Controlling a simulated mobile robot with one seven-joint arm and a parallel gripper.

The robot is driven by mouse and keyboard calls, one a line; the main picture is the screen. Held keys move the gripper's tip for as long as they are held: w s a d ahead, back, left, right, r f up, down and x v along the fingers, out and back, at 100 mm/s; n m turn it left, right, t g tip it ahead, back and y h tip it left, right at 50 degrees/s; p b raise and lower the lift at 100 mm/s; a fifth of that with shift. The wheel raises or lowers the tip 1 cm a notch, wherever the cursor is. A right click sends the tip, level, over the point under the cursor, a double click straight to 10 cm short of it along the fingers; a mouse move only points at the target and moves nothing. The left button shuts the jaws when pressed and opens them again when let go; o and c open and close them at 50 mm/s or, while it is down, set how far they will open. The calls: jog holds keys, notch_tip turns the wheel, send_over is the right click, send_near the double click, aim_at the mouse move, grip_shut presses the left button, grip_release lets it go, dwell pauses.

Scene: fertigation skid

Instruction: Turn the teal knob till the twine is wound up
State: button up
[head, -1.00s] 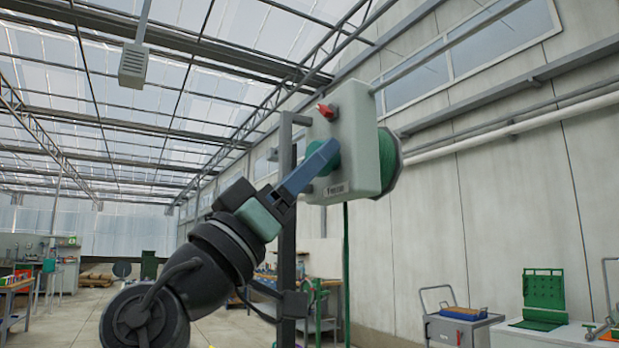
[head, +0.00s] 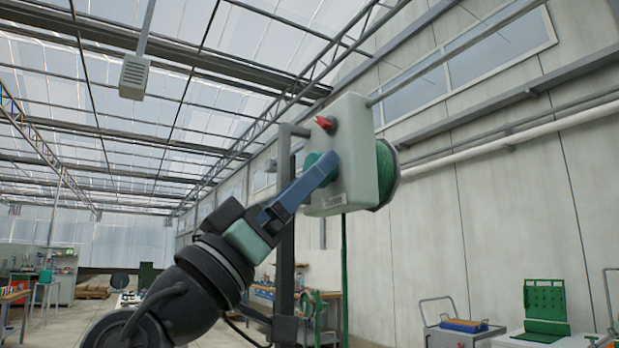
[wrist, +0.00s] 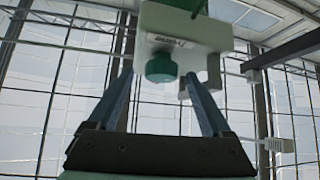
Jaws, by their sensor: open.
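The teal knob (head: 316,163) sticks out of the near face of a pale grey-green box (head: 358,140). In the wrist view the knob (wrist: 160,68) lies between my two blue fingers, with a gap visible on each side. My gripper (head: 328,166) is open at the knob, and one finger partly hides it in the head view. A green reel (head: 387,175) sits on the box's far side. A thin green line (head: 344,280) hangs below the box; I cannot tell for sure that it is the twine.
A red knob (head: 325,123) sits on the box above the teal one. A dark post (head: 285,200) stands close behind my gripper. A cart (head: 460,330) and a green rack (head: 545,305) stand at lower right, away from my arm.

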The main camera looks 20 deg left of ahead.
jog(key=b+v, duration=0.2)
jog(key=v, duration=0.9)
jog(key=shift+f, duration=0.2)
jog(key=shift+s+a, duration=0.1)
jog(key=shift+s, duration=0.05)
